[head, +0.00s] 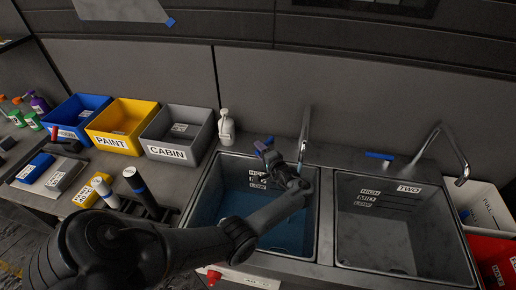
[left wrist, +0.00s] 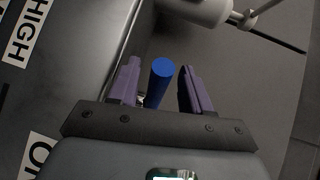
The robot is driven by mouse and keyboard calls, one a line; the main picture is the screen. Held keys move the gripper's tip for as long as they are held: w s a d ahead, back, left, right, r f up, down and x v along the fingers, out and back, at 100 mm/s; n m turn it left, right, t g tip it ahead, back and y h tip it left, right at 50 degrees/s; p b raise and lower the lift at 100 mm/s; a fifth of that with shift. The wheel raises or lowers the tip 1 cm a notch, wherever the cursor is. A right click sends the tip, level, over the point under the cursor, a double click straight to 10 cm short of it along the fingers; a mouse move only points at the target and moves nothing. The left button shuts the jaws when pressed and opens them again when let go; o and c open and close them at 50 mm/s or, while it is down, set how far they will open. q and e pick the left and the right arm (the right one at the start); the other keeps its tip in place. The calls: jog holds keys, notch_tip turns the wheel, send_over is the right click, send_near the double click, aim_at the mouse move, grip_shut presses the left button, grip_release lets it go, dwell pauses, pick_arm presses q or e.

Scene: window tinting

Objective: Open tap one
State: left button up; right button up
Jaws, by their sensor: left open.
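Tap one is the grey spout (head: 304,128) behind the left sink (head: 210,205). Its blue lever (left wrist: 163,72) points up between the two purple fingers of my left gripper (left wrist: 158,88) in the left wrist view. The fingers are open, one on each side, with gaps visible. In the head view my left gripper (head: 266,149) is at the back edge of the left sink, and my arm hides most of the lever. The left sink looks blue inside. My right gripper is not in view.
The right sink (head: 395,235), marked TWO, has its own spout (head: 455,155) and blue lever (head: 379,155). A white bottle (head: 226,130) stands just left of my gripper. Blue, yellow and grey bins (head: 180,150) line the back left.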

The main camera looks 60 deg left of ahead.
pick_arm(q)
jog(key=d+r, duration=0.1)
jog(key=d, duration=0.7)
jog(key=shift+w+r+p, duration=0.15)
jog(key=shift+r+p, duration=0.05)
jog(key=shift+p, duration=0.25)
jog(key=shift+d, duration=0.1)
